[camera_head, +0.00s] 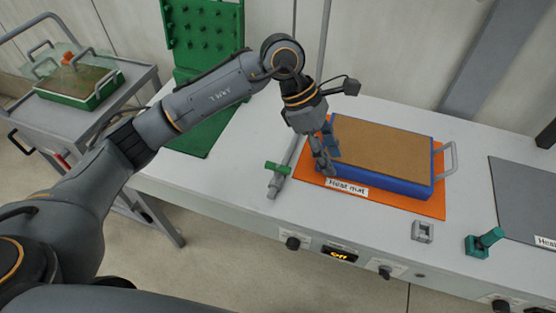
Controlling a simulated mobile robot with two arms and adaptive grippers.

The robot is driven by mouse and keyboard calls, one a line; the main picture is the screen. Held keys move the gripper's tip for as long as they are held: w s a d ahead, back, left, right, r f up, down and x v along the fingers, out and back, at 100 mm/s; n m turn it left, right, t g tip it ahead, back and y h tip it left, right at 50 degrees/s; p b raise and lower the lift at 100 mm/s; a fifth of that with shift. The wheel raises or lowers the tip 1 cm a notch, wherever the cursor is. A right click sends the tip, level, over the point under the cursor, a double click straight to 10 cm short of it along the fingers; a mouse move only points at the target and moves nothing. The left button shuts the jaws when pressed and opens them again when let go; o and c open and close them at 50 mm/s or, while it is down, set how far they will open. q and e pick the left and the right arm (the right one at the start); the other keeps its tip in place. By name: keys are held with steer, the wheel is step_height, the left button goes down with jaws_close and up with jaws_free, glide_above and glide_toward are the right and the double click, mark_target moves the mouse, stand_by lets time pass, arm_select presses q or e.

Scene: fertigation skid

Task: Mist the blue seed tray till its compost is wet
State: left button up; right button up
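The blue seed tray (408,186) lies on an orange mat (437,207) labelled "Heat mat". Its compost (385,148) is an even light brown. A pale handle stands out from the tray's right end. My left gripper (326,163) points down at the tray's left end, close to it or touching it. Grey-blue finger parts show there, but they overlap the tray's end, so I cannot tell whether they hold anything. The tray's left handle, if there is one, is hidden. My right gripper is out of view. I see no mister that I can identify.
A pipe with a green valve handle (278,168) stands left of the mat. A teal lever piece (485,242) and a small grey bracket (423,232) sit near the front edge. A dark mat (525,195) lies at right. A trolley (130,88) carries a covered green tray (80,88).

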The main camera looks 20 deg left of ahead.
mark_target(278, 166)
arm_select(q)
steer(key=w+a+r+t+y, duration=0.1)
steer(key=w+a+y, duration=0.15)
steer(key=a, duration=0.35)
steer(key=w+a+r+y, duration=0.1)
steer(key=w+a+y, duration=0.15)
steer(key=a, duration=0.35)
steer(key=shift+y, duration=0.4)
steer(key=f+p, duration=0.1)
steer(key=f, duration=0.3)
steer(key=f+p, duration=0.1)
steer(key=f, duration=0.4)
steer(key=s+f+p, duration=0.1)
steer(key=f, duration=0.4)
jaws_close()
